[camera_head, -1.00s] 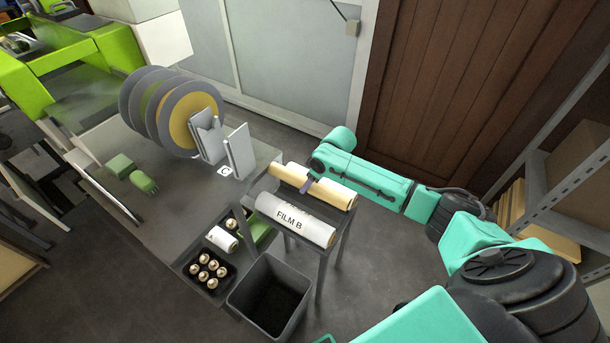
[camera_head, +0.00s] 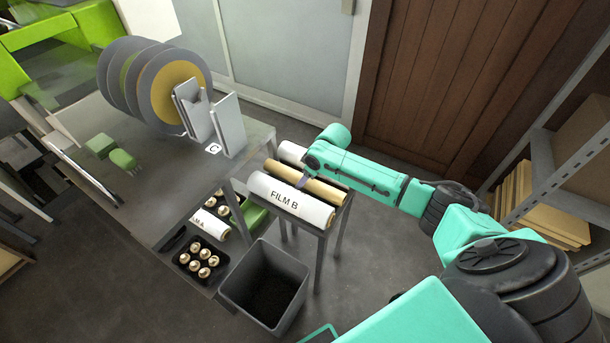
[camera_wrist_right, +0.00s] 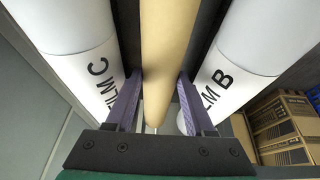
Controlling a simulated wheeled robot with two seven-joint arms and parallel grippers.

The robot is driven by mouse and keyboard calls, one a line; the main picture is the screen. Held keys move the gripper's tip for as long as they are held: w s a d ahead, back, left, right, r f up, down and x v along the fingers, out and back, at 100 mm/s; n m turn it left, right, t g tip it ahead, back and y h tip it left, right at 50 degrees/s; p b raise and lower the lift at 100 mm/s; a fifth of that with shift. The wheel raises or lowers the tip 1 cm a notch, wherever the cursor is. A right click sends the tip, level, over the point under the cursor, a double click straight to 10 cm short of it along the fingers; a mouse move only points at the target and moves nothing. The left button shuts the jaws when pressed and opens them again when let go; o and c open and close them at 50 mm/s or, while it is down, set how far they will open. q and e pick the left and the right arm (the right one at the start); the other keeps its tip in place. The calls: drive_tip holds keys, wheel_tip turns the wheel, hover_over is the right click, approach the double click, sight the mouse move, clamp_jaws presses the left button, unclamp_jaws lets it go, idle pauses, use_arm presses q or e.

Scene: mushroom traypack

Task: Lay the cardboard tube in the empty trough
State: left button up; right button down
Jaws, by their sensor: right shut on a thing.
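The tan cardboard tube (camera_head: 280,172) lies lengthwise between two white film rolls on a small dark rack (camera_head: 320,262). My right gripper (camera_head: 305,181) is shut on the tube near its middle. In the right wrist view the purple fingers (camera_wrist_right: 157,105) stand on both sides of the tube (camera_wrist_right: 166,50). The FILM C roll (camera_wrist_right: 75,35) is left of it and the FILM B roll (camera_wrist_right: 248,45) right. FILM B (camera_head: 290,203) lies at the front of the rack, FILM C (camera_head: 291,152) at the back. The trough under the tube is hidden. My left gripper is out of view.
Metal shelving (camera_head: 560,165) stands at the right.

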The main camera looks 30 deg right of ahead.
drive_tip(key=shift+f, duration=0.4)
drive_tip(key=shift+c, duration=0.9)
unclamp_jaws()
